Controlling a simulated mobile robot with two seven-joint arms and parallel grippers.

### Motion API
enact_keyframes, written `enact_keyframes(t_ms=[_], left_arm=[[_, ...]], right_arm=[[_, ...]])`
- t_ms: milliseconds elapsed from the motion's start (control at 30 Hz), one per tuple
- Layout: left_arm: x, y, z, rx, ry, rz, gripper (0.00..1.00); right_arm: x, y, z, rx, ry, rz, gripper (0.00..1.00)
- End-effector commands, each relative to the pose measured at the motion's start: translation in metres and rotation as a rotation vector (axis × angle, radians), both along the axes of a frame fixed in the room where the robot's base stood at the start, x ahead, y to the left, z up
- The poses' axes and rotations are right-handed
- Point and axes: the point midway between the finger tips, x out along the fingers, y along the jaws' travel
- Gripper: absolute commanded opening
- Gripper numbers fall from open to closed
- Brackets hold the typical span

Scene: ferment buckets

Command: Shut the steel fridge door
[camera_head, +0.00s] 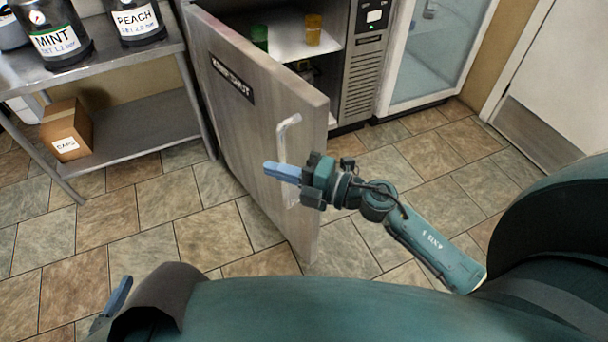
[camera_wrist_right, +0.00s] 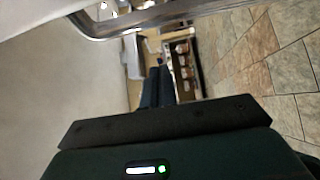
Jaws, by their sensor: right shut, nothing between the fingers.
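The steel fridge door (camera_head: 240,100) stands open, swung out toward me, with a dark name plate on its outer face. Its pale vertical handle (camera_head: 287,135) is near the free edge. My right gripper (camera_head: 279,172) is shut and empty, its blue fingers pointing left across the lower part of the handle in the head view. I cannot tell whether it touches. In the right wrist view the shut fingers (camera_wrist_right: 157,88) lie beside the door's face (camera_wrist_right: 50,90), with the handle bar (camera_wrist_right: 135,20) across the top. A blue finger of my left gripper (camera_head: 118,295) shows at the lower left, mostly hidden.
The fridge interior (camera_head: 285,45) holds a green and an amber cup. A glass-door cabinet (camera_head: 435,45) stands to the right. A metal shelf rack (camera_head: 140,125) at the left carries labelled buckets and a cardboard box (camera_head: 67,130). Tiled floor (camera_head: 150,210) around the door is clear.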

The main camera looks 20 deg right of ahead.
Motion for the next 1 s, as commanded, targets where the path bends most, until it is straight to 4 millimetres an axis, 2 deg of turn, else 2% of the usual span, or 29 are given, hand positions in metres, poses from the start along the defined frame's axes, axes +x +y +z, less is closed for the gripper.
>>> enact_keyframes(t_ms=[67,133,300,833,1000], left_arm=[[0.0,0.0,0.001,-0.002,0.001,0.002,0.81],[0.0,-0.001,-0.006,0.005,0.0,-0.003,0.81],[0.002,-0.003,-0.012,0.021,0.004,-0.014,0.81],[0.002,-0.004,-0.015,0.028,0.005,-0.021,0.81],[0.002,-0.006,-0.028,0.045,0.013,-0.032,0.81]], right_arm=[[0.012,0.012,0.002,0.003,-0.003,0.001,0.0],[0.017,-0.001,-0.003,-0.002,0.001,-0.004,0.0],[0.025,-0.018,-0.002,-0.001,0.001,-0.001,0.0],[0.029,-0.026,-0.001,0.0,0.001,0.002,0.0],[0.031,-0.039,-0.005,-0.003,0.0,0.024,0.0]])
